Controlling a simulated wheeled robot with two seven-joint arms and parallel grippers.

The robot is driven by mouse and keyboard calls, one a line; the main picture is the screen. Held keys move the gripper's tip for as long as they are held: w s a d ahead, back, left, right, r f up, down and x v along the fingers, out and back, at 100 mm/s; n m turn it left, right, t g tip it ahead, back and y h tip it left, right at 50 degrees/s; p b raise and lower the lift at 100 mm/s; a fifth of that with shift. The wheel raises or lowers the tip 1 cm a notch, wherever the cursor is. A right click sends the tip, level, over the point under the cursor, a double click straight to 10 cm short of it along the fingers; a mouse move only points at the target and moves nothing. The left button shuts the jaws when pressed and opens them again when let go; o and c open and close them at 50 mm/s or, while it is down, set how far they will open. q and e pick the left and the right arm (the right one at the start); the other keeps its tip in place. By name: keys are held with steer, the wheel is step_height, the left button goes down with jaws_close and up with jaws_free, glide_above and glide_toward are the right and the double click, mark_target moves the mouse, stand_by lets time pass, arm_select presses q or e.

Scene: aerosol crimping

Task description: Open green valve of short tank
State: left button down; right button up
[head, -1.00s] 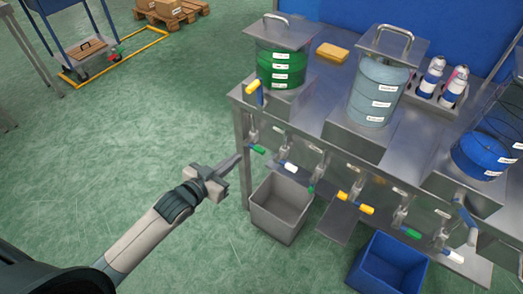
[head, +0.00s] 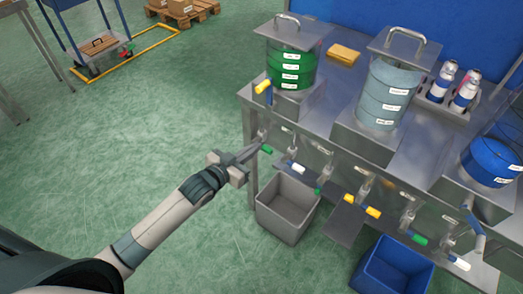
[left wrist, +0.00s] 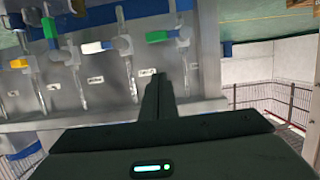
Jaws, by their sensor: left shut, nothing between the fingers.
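The short tank (head: 291,72) with a green band and a metal lid stands at the left end of the steel bench. Below it, on the bench front, a green valve handle (head: 266,150) sticks out at the far left of a row of valves. My left gripper (head: 257,147) is shut and empty, its tips close beside this handle. In the left wrist view the green handle (left wrist: 158,37) lies just beyond the fingertips (left wrist: 160,76), with a gap in the picture; contact cannot be told. My right gripper is out of view.
White (head: 296,168) and yellow (head: 362,206) handles and other green ones line the bench front. A grey bin (head: 287,222) and a blue bin (head: 385,283) stand below. A taller grey-blue tank (head: 386,90) stands beside the short one.

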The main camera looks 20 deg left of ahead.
arm_select(q)
steer(key=w+d+f, duration=0.1)
steer(key=w+f, duration=0.3)
steer(key=f, duration=0.1)
steer(key=shift+w+d, duration=0.15)
steer(key=shift+d, duration=0.1)
steer(key=shift+f, duration=0.15)
